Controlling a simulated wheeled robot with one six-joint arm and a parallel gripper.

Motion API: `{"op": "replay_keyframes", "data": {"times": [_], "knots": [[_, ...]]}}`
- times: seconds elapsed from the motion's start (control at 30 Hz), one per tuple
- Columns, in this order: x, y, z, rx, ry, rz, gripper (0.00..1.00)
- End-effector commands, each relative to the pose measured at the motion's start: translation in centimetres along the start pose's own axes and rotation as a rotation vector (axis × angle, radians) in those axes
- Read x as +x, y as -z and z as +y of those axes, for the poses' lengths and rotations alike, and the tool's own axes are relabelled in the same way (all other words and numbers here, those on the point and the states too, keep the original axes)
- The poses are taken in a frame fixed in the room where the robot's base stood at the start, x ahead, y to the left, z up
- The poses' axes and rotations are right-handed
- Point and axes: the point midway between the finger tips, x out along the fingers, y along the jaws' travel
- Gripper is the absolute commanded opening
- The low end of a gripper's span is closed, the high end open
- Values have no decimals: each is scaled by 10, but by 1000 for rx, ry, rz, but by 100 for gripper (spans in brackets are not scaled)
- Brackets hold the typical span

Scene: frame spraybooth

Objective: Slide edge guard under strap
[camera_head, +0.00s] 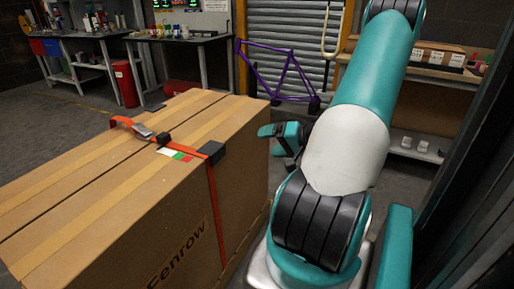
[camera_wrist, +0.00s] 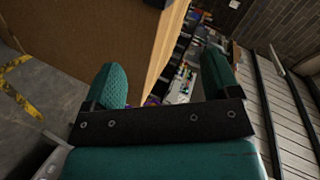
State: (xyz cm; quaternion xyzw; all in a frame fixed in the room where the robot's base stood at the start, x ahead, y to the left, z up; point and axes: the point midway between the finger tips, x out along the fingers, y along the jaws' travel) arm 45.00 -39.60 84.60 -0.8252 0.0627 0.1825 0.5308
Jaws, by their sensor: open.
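A large cardboard box (camera_head: 110,190) fills the left of the head view. An orange strap (camera_head: 216,225) crosses its top, with a metal buckle (camera_head: 145,131), and runs down its near right side. A black edge guard (camera_head: 213,153) sits at the box's top right edge where the strap bends. Orange shows beside its top; I cannot tell if the strap lies fully over it. My gripper (camera_head: 274,138) is right of the box, apart from the guard. In the wrist view my gripper (camera_wrist: 165,80) has its two teal fingers apart, with nothing between them.
A red, white and green label (camera_head: 175,154) is on the box top beside the strap. Behind are a purple bike frame (camera_head: 280,72), workbenches (camera_head: 175,42) and a red cylinder (camera_head: 126,83). A shelf (camera_head: 425,155) stands at the right. Floor is open left of the box.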

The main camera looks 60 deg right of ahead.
Motion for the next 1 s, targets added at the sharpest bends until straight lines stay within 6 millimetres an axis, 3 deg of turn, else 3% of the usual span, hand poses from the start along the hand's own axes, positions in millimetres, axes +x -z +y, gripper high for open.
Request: {"op": "replay_keyframes", "data": {"times": [0.17,0.7,1.0], "knots": [[25,-1,-1,-2,3,-6,82],[136,-2,-1,-4,1,-7,82],[168,-2,-1,-2,0,-5,82]]}}
